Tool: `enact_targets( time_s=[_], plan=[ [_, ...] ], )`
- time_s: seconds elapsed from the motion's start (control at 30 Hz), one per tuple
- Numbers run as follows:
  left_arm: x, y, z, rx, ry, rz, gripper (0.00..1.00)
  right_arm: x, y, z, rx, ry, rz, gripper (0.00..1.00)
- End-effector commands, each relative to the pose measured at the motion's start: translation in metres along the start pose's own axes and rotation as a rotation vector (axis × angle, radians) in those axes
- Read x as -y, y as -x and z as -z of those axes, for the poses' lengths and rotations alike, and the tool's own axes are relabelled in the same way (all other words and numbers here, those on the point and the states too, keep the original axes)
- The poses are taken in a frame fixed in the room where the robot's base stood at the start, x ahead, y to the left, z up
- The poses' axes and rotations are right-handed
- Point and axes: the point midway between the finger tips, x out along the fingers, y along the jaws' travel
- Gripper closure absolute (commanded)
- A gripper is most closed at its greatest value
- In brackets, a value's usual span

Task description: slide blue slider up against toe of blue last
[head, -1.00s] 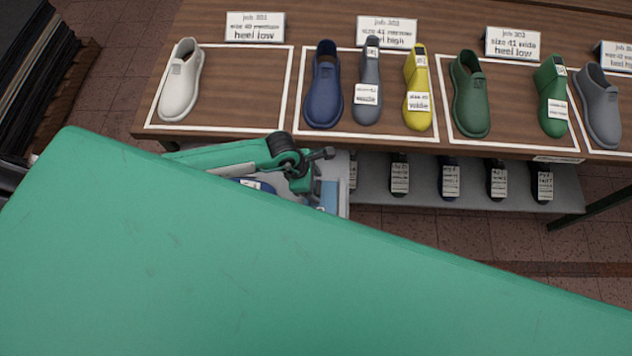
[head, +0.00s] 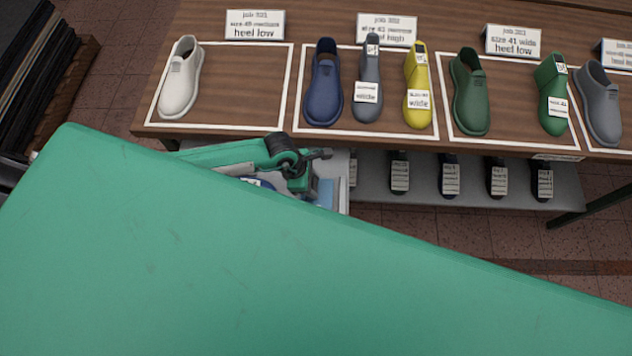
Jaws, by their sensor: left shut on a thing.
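My left gripper (head: 306,187) shows just above the edge of a large green surface, over a pale tray (head: 342,170) under the table's front edge. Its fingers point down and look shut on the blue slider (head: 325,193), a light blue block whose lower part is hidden. The blue last (head: 257,183), with a white label, shows only as a sliver to the left of the gripper, under my green arm. Its toe and any gap to the slider are hidden. My right gripper is not in view.
A wooden table (head: 250,85) carries white-outlined areas with white, blue, grey, yellow and green shoes and job cards. A grey lower shelf (head: 420,195) holds several dark labelled lasts. The large green surface blocks the lower view.

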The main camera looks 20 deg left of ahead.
Motion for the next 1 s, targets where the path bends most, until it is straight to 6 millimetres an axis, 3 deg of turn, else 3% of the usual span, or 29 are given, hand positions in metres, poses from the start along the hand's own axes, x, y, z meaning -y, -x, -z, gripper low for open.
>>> enact_targets(
  time_s=[0.2, 0.37, 0.8, 0.83, 0.9, 1.0],
  plan=[
    [-0.001, 0.015, 0.043, -0.006, 0.001, -0.001, 0.97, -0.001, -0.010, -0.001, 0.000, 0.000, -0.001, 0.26],
    [-0.001, 0.025, 0.064, -0.003, 0.001, -0.002, 0.97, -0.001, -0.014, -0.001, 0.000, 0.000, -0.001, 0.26],
    [-0.001, 0.030, 0.070, -0.002, 0.001, -0.001, 0.97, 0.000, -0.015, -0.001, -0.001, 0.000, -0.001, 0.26],
    [-0.001, 0.030, 0.070, -0.002, 0.001, -0.001, 0.51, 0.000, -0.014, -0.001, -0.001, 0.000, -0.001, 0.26],
    [-0.001, 0.030, 0.070, -0.002, 0.001, -0.001, 0.37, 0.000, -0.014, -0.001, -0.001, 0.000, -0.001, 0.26],
    [-0.001, 0.030, 0.070, -0.001, 0.000, -0.001, 0.35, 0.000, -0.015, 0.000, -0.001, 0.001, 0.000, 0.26]
  ],
)
